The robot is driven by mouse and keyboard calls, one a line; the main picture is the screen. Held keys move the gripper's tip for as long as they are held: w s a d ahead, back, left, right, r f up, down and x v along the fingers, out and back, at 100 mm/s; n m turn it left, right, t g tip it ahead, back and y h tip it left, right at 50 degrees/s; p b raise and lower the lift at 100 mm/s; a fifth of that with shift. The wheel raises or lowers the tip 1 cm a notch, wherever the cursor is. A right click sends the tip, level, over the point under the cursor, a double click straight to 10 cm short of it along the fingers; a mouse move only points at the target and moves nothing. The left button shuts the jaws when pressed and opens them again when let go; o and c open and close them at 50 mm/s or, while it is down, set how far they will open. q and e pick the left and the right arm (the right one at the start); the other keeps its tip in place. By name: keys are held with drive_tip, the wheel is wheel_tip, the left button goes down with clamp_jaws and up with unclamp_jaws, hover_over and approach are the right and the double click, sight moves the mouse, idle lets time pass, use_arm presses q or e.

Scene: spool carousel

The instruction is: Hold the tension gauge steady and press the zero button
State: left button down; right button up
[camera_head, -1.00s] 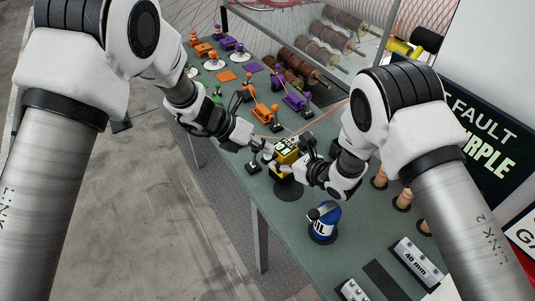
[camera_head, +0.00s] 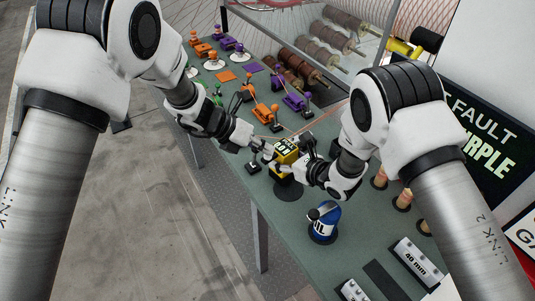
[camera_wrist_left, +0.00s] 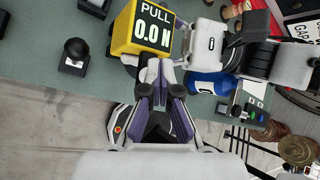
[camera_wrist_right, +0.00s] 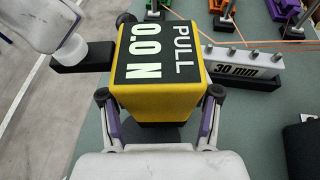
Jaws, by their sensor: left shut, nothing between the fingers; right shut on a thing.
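The tension gauge (camera_head: 284,147) is a yellow box with a black display. In the left wrist view the display on the gauge (camera_wrist_left: 150,30) reads "PULL 0.0 N". My right gripper (camera_head: 295,163) is shut on the gauge; in the right wrist view its fingers (camera_wrist_right: 160,98) lie on two opposite sides of the yellow body. My left gripper (camera_head: 268,157) is shut and empty, its fingertips (camera_wrist_left: 157,64) close beside the gauge's lower edge. I cannot tell whether they touch it. I cannot make out the zero button.
A white "30 mm" block (camera_wrist_right: 243,64) with pegs stands near the gauge. A blue and white object (camera_head: 323,222) stands toward the front of the table. A black-knobbed stand (camera_wrist_left: 75,55) is beside the gauge. Orange and purple fixtures (camera_head: 262,112) fill the far table.

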use_arm(q)
drive_tip(key=shift+r, duration=0.65)
drive_tip(key=shift+r, duration=2.55)
use_arm(e)
drive_tip(key=o, duration=1.5)
